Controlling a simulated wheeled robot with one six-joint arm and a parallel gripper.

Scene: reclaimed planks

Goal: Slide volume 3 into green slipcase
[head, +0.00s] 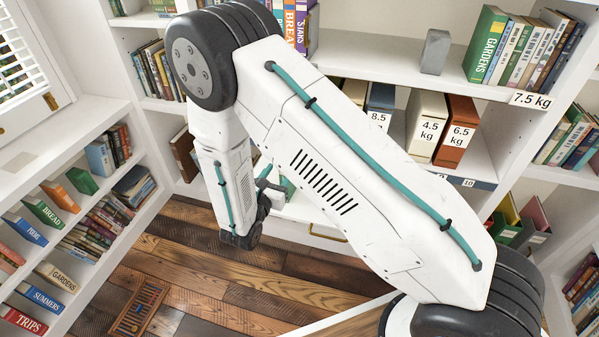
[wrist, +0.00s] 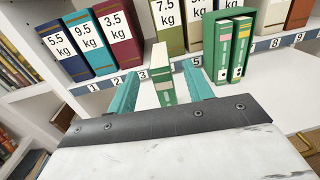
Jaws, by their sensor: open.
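A green volume (wrist: 164,88) with a pale label on its spine and pale page edges on top stands upright on the white shelf in the wrist view. I cannot read its number. The teal fingers of my gripper (wrist: 161,69) are open, one on each side of this volume, with a gap visible on both sides. The green slipcase (wrist: 209,45) stands to the right, holding two green volumes with pink and yellow labels. In the head view my arm hides most of this area; only a bit of green (head: 287,187) shows beside my gripper.
Binders marked 5.5 kg (wrist: 64,50), 9.5 kg (wrist: 92,42) and 3.5 kg (wrist: 119,35) stand at the back left, with others behind the slipcase. A numbered strip (wrist: 105,83) runs along the shelf. Bare white shelf (wrist: 270,90) lies right of and before the slipcase.

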